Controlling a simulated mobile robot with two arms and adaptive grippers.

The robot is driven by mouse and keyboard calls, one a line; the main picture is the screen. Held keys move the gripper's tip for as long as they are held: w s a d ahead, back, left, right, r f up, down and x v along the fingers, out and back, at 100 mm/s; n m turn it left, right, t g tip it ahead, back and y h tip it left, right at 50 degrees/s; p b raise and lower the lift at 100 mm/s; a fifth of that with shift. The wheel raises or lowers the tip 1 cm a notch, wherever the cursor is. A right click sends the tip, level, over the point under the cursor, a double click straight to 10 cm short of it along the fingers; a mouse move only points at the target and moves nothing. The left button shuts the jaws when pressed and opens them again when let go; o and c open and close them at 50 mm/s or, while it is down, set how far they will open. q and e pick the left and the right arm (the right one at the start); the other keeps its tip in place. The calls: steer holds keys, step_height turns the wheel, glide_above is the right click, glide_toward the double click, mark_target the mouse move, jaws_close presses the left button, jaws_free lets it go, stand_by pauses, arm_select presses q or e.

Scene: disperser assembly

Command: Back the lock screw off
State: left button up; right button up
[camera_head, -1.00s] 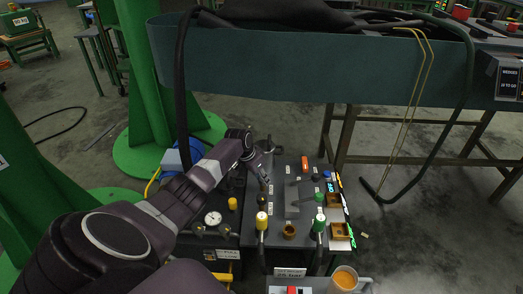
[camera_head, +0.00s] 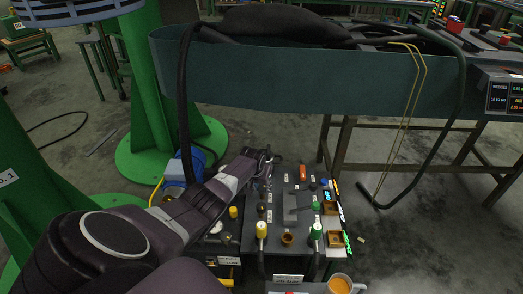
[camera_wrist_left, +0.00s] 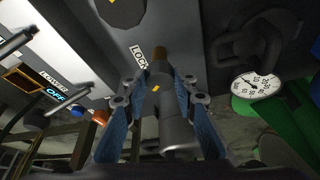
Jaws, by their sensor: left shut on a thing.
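The lock screw shows in the left wrist view as a grey cylinder (camera_wrist_left: 160,108) with a small yellow mark and a brass-coloured end (camera_wrist_left: 159,56). That end lies beside the LOCK label (camera_wrist_left: 138,57) on the dark panel. My left gripper (camera_wrist_left: 156,82) is shut on the grey cylinder, with one blue-padded finger on each side. In the head view my left gripper (camera_head: 265,163) is at the far left part of the panel (camera_head: 285,225), and the arm and gripper hide the screw there. My right gripper is in neither current view.
A pressure gauge (camera_wrist_left: 257,85) is to the right in the wrist view. A cup (camera_head: 340,284) stands at the front. A large green-grey trough (camera_head: 300,75) is behind.

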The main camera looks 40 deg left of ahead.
arm_select(q)
steer(key=shift+d+n+g+y, duration=0.2)
steer(key=shift+n+g+y, duration=0.1)
steer(key=shift+n, duration=0.6)
steer(key=shift+f+n, duration=0.1)
steer(key=shift+n, duration=0.4)
steer(key=shift+n+y, duration=0.3)
steer(key=shift+n, duration=0.1)
steer(key=shift+d+n+g, duration=0.1)
steer(key=shift+n+g, duration=0.2)
steer(key=shift+n, duration=0.1)
steer(key=n+g+y+b, duration=0.1)
steer(key=n+b, duration=0.1)
steer(key=n, duration=0.1)
steer(key=shift+w, duration=0.1)
steer(key=shift+n, duration=0.5)
arm_select(e)
steer(key=w+v, duration=0.1)
steer(key=v, duration=0.5)
steer(key=shift+w+r, duration=0.25)
steer(key=shift+r, duration=0.15)
arm_select(q)
steer(key=o, duration=1.2)
steer(key=shift+c, duration=0.2)
